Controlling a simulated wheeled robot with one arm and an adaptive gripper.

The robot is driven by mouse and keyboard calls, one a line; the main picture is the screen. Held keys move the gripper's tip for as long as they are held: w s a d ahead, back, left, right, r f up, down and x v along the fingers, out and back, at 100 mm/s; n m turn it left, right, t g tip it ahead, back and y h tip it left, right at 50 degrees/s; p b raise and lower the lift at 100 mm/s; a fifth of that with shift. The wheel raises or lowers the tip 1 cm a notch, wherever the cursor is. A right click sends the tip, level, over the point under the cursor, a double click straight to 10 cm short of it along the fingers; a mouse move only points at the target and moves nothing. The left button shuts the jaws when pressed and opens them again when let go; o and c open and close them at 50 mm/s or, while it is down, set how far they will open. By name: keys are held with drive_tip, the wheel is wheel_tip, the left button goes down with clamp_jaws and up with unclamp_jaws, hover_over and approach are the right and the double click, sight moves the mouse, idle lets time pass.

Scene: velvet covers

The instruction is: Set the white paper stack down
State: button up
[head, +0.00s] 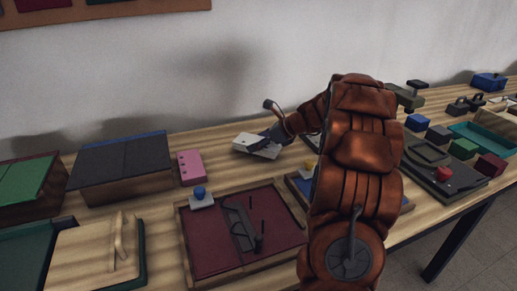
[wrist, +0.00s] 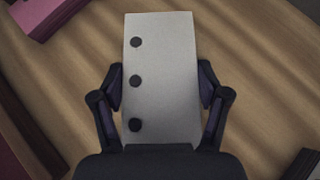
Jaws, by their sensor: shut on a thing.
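The white paper stack (wrist: 168,65) is a pale rectangular block with three dark round holes along its left side in the wrist view. My gripper (wrist: 160,85) has one finger against each long side of it and is shut on it. In the head view the white paper stack (head: 257,146) is at the back of the table, right of a pink block, with my gripper (head: 265,143) at its right end. It looks low over the wood; I cannot tell whether it touches the table.
A pink block (head: 191,168) with holes stands to the left. A tray with a dark red lining (head: 275,205) lies in front, with a blue-knobbed white piece (head: 201,197) at its corner. A dark box (head: 120,170) is farther left. Bare wood surrounds the stack.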

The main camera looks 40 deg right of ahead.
drive_tip(key=shift+f, duration=1.2)
drive_tip(key=shift+f, duration=0.15)
drive_tip(key=o, duration=1.4)
drive_tip(key=shift+c, duration=0.2)
drive_tip(key=v, duration=1.2)
drive_tip(key=shift+p, duration=0.35)
